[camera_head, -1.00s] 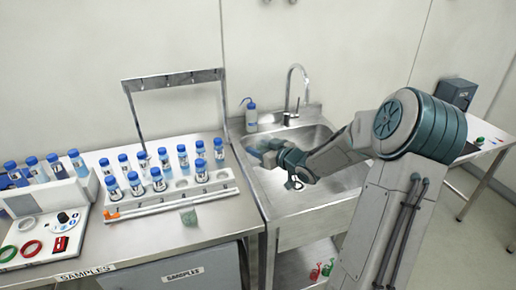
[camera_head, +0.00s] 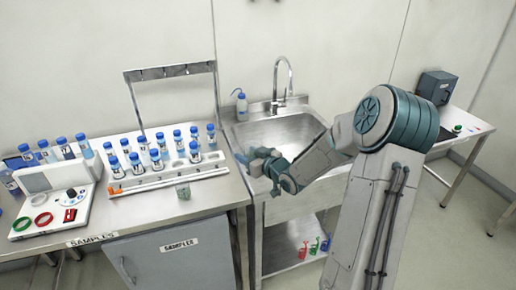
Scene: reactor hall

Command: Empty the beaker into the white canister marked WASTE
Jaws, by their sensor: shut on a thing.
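My gripper (camera_head: 264,167) is at the front left of the sink, above its rim near the sample bench. It is shut on a small pale blue, glassy thing that seems to be the beaker (camera_head: 253,159). My own fingers and wrist cover much of it, so its contents and tilt cannot be made out. No white canister marked WASTE shows in this view.
The steel sink (camera_head: 283,133) has a tall tap (camera_head: 276,85) and a wash bottle (camera_head: 241,106) behind it. On the left bench, a rack (camera_head: 160,177) holds several blue-capped vials; a small grey-green block (camera_head: 183,192) lies before it. A dark box (camera_head: 436,88) stands far right.

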